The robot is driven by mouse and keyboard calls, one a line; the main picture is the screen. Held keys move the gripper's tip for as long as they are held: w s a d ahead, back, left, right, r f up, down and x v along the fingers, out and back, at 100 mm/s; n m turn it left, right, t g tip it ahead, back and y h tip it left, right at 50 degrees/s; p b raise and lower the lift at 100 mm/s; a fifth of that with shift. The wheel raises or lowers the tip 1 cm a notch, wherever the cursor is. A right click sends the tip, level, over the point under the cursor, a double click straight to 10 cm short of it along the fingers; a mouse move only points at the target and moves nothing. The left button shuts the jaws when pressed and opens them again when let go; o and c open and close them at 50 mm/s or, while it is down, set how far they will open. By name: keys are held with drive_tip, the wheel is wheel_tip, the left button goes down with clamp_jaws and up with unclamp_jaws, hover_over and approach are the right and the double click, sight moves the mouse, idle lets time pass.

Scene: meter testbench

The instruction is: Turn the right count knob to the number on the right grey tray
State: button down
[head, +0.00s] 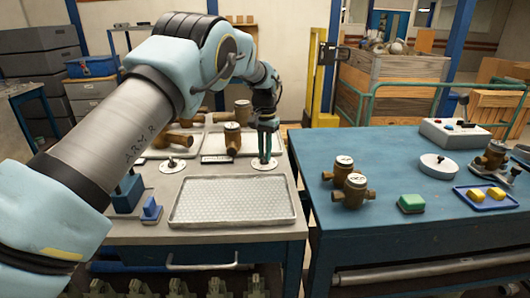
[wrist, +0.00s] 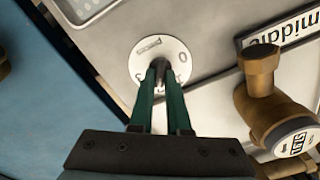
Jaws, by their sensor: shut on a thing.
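The right count knob is a small dark knob on a round white dial plate (head: 258,166), near the right edge of the grey bench. My gripper (head: 265,150) points down over this dial. Its green fingers (wrist: 161,80) are shut on the knob, hiding most of it. A pale tray (head: 248,148) with a brown meter (head: 232,138) lies behind the dial, by a label reading "middle" (wrist: 282,27). I cannot make out a number on the right grey tray.
Another dial (head: 172,168) with a knob stands to the left. A grey tray with a patterned floor (head: 233,222) lies at the front.

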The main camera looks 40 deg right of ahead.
sight(264, 156)
drive_tip(key=n, duration=0.6)
drive_tip(key=shift+w+n, duration=0.1)
drive_tip(key=shift+n, duration=0.2)
drive_tip(key=n, duration=0.5)
drive_tip(key=shift+a+n+p, duration=0.1)
drive_tip(key=shift+n+p, duration=0.2)
drive_tip(key=shift+w, duration=0.1)
drive_tip(key=c, duration=0.9)
unclamp_jaws()
wheel_tip(264, 156, up, 11)
drive_tip(key=b, duration=0.2)
drive_tip(key=shift+f+b, duration=0.1)
drive_tip(key=shift+b, duration=0.2)
